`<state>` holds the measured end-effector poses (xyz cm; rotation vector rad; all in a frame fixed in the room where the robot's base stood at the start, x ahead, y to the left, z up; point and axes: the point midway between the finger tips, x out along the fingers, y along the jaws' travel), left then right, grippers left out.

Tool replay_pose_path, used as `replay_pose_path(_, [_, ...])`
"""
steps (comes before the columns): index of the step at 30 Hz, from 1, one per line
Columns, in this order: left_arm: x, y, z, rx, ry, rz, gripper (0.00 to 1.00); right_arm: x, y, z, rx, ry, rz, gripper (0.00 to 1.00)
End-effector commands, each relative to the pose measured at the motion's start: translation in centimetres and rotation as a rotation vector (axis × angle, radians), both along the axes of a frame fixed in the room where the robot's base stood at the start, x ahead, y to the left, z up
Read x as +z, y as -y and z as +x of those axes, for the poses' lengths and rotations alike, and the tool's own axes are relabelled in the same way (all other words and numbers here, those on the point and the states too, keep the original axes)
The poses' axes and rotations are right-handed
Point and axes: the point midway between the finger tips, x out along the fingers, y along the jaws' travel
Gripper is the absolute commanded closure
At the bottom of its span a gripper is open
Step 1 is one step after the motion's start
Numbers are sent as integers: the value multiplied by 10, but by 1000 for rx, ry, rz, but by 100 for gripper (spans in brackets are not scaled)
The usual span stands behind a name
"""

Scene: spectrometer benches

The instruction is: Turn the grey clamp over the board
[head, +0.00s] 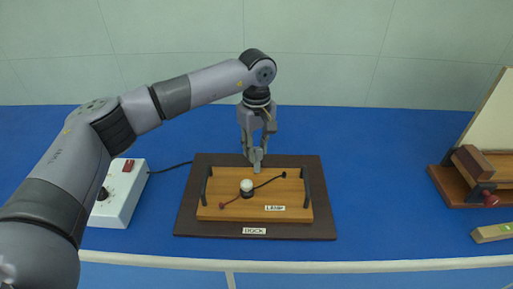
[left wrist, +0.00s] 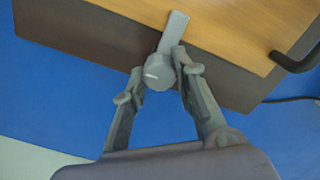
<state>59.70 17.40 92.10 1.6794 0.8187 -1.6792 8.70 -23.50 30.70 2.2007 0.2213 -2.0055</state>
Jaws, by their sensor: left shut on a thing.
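The light wooden board (head: 225,210) lies on a dark base plate (head: 185,215). It carries a white-topped dark knob (head: 247,187), dark rods and a label reading LASER. The grey clamp (head: 257,165) is at the middle of the board's back edge. In the left wrist view its round grey head (left wrist: 158,73) stands on the dark base, and its flat bar (left wrist: 174,30) reaches over the board's edge. My left gripper (head: 256,147) points down from above and is shut on the clamp's head, a finger on each side. My right gripper is not in view.
Black handles (head: 307,187) stand at both ends of the board. A white box (head: 120,195) with a red switch and black knob is at left, its cable running behind the base. A wooden stand (head: 470,185) and small block (head: 492,232) are at right. Blue bench between is clear.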

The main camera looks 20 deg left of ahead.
Motion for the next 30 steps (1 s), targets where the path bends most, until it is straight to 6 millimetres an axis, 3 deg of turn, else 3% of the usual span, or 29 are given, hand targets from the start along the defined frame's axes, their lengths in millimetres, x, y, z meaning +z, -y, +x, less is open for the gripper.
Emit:
replay_pose_path(7, [0, -1, 0, 2, -1, 2, 100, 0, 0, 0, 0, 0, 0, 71])
replay_pose_path(8, [0, -1, 0, 2, -1, 2, 72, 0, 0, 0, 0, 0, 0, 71])
replay_pose_path(16, [0, -1, 0, 2, 0, 1, 54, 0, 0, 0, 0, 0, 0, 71])
replay_pose_path(26, [2, 0, 0, 2, 1, -1, 54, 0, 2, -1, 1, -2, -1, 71])
replay_pose_path(30, [17, 0, 1, 2, 4, -2, 54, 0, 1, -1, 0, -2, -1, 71])
